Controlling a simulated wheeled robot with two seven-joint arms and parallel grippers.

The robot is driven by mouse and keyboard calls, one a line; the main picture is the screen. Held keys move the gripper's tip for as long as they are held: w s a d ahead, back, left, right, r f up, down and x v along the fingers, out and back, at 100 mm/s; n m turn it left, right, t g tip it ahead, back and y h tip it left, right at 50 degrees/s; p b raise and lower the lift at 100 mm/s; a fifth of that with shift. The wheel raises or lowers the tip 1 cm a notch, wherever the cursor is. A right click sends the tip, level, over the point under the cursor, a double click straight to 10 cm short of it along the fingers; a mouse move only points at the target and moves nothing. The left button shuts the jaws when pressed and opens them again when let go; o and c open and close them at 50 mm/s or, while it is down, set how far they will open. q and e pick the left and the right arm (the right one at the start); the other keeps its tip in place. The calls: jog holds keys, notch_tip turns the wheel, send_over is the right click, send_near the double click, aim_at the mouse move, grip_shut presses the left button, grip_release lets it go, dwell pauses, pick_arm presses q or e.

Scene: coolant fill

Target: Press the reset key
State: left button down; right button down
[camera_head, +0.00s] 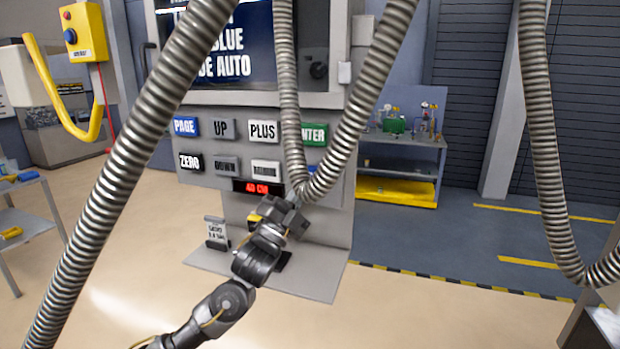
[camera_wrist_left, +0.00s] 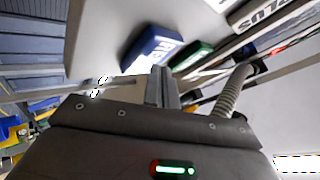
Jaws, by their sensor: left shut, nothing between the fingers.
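A grey control panel (camera_head: 225,150) stands in the head view with two rows of labelled keys. A blue key (camera_head: 310,169) at the right end of the lower row is mostly hidden by hoses, and its label is not readable there. In the left wrist view a blue key (camera_wrist_left: 150,48) shows partial white letters, seemingly beginning "RE", near a green key (camera_wrist_left: 192,57). My left gripper (camera_head: 297,198) is below the lower row, partly behind the hoses. Its fingers (camera_wrist_left: 161,86) are shut and empty, and appear apart from the blue key. My right gripper is not in view.
Ribbed hoses (camera_head: 285,80) hang before the panel and meet near my left gripper. A red display (camera_head: 258,188) sits below the keys. A green ENTER key (camera_head: 315,134) is above the blue key. A shelf bench (camera_head: 400,168) stands at right.

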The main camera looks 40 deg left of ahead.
pick_arm(q)
jog(key=shift+w+a, duration=0.2)
jog(key=shift+w, duration=0.3)
dwell(0.5)
jog(key=shift+s+d, duration=0.1)
jog(key=shift+s, duration=0.1)
jog(key=shift+s+d, duration=0.2)
jog(key=shift+s, duration=0.5)
jog(key=s, duration=0.1)
jog(key=s+d, duration=0.1)
jog(key=s, duration=0.2)
jog(key=shift+s+d, duration=0.35)
dwell(0.8)
